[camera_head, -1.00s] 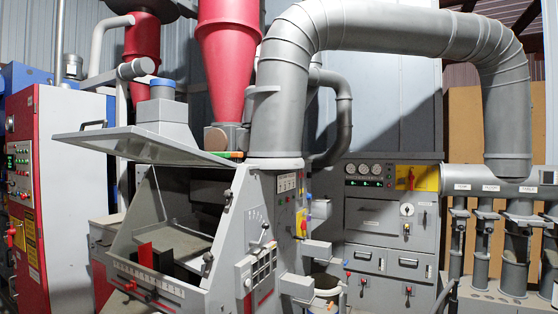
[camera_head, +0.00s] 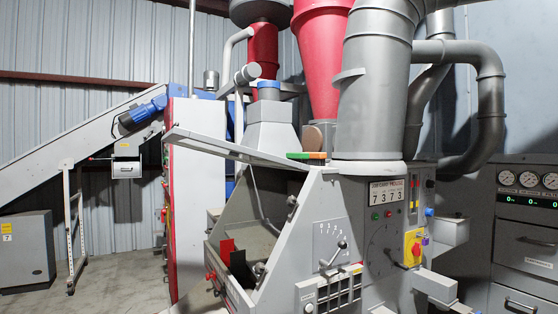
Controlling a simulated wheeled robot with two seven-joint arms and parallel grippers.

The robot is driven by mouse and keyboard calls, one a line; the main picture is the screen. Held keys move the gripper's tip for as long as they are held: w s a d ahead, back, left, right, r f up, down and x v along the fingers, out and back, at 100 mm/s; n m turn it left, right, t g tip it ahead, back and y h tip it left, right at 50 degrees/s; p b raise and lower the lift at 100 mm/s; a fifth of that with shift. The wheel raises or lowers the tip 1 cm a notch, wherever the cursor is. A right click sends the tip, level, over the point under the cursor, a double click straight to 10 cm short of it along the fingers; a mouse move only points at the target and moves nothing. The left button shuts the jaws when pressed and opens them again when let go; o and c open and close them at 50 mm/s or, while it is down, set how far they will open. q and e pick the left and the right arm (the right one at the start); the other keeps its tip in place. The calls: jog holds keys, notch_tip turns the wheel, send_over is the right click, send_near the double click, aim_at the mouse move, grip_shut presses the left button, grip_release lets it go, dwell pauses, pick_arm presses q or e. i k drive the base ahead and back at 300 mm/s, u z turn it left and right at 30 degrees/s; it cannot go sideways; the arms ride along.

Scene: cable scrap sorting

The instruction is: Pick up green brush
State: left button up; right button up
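A small green and orange item, which looks like the green brush (camera_head: 297,155), lies on the top edge of the grey sorting machine (camera_head: 330,190), at the foot of the wide grey pipe. Its green part is on the left and its orange part on the right. Its bristles are too small to make out. Neither of my grippers is in view.
The machine's raised grey lid (camera_head: 235,147) sticks out to the left of the brush. A red cone (camera_head: 318,50) and the wide grey pipe (camera_head: 375,90) rise behind it. A grey cabinet (camera_head: 26,250) stands at far left. Concrete floor (camera_head: 110,280) lies open at left.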

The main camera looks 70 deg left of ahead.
aim_at(302, 158)
jog(key=u, duration=0.9)
jog(key=i, duration=0.9)
jog(key=u, duration=1.05)
jog(key=i, duration=0.2)
jog(key=u, duration=0.2)
